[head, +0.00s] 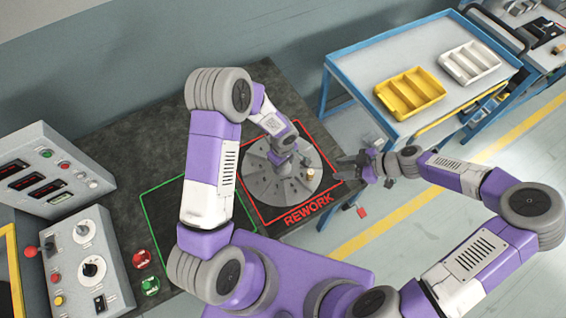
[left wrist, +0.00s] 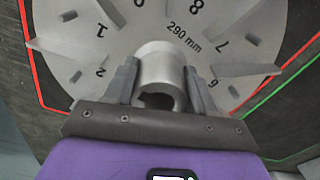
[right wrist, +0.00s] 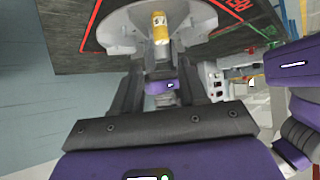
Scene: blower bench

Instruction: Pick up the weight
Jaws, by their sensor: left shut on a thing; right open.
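My right gripper (head: 346,164) is open and empty at the bench's right side, apart from the weight. In the right wrist view, the weight lies beyond its spread fingers (right wrist: 160,75).
The wheel lies in the red REWORK square (head: 309,211); a green-outlined square (head: 164,208) lies to its left. Control boxes (head: 85,265) stand at the left. A blue-framed table (head: 365,62) at the right holds a yellow tray (head: 411,94) and a white tray (head: 470,64).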

